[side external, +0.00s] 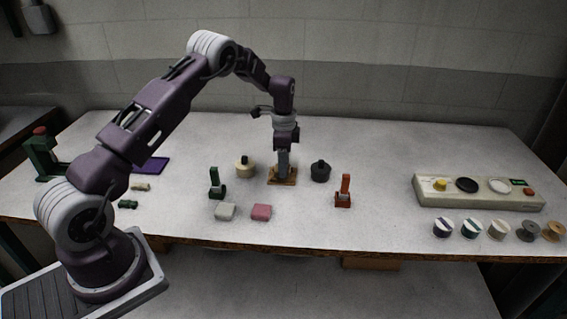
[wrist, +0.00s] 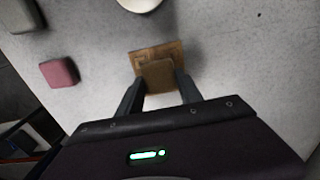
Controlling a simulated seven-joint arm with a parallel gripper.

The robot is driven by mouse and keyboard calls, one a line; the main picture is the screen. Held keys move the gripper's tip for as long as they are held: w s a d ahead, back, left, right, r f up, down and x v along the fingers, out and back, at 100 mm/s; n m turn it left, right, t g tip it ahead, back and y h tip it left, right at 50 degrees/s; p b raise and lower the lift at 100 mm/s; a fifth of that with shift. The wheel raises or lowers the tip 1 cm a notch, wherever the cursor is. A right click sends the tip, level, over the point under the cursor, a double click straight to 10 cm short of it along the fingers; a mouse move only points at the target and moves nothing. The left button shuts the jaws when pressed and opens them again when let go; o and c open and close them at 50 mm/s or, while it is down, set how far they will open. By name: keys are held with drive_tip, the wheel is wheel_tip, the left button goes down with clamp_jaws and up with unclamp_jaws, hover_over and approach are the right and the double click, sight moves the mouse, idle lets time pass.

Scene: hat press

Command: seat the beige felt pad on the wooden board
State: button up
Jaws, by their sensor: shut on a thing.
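The wooden board (side external: 291,183) lies on the table below my gripper. In the wrist view the board (wrist: 174,48) shows its far part, with dark marks on its top. My gripper (wrist: 158,78) is shut on a tan-brown rounded block, the felt pad (wrist: 157,72), which sits between the two dark fingers. The pad overlaps the near part of the board in this view. I cannot tell whether it touches the board or hangs just above it. In the side view my gripper (side external: 283,168) points straight down over the board, and the pad cannot be made out there.
A cream round pot (side external: 245,171) stands left of the board and a dark one (side external: 320,173) right. A green stand (side external: 216,186) and an orange stand (side external: 344,190) are nearer the front. A grey pad (side external: 226,212) and a pink pad (side external: 261,212) lie in front.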

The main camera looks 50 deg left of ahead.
drive_tip(key=shift+f, duration=0.35)
idle(0.3)
drive_tip(key=o, duration=1.4)
wheel_tip(320, 180, up, 7)
drive_tip(key=shift+f, duration=0.1)
drive_tip(key=s+d+r+n+t, duration=0.1)
drive_tip(key=s+d+r, duration=0.2)
drive_tip(key=r, duration=0.3)
drive_tip(key=s+d+r+n+t, duration=0.1)
drive_tip(key=s+d+r, duration=0.2)
drive_tip(key=r, duration=0.3)
drive_tip(key=s+d+r+n, duration=0.2)
drive_tip(key=s+d+r, duration=0.2)
drive_tip(key=r, duration=0.3)
drive_tip(key=s+d+r+n+t, duration=0.1)
drive_tip(key=s+d+r, duration=0.15)
drive_tip(key=s, duration=0.35)
drive_tip(key=s+d+r+n+t, duration=0.1)
drive_tip(key=s+d+r, duration=0.15)
drive_tip(key=s, duration=0.25)
drive_tip(key=s+d+f+n, duration=0.1)
drive_tip(key=s, duration=0.3)
drive_tip(key=s+d+f+n+t, duration=0.1)
drive_tip(key=s, duration=0.4)
drive_tip(key=s+d+f+n, duration=0.1)
drive_tip(key=s, duration=0.4)
drive_tip(key=shift+s+d+f+t, duration=0.15)
drive_tip(key=shift+s+d+t, duration=0.05)
drive_tip(key=shift+d+t, duration=0.1)
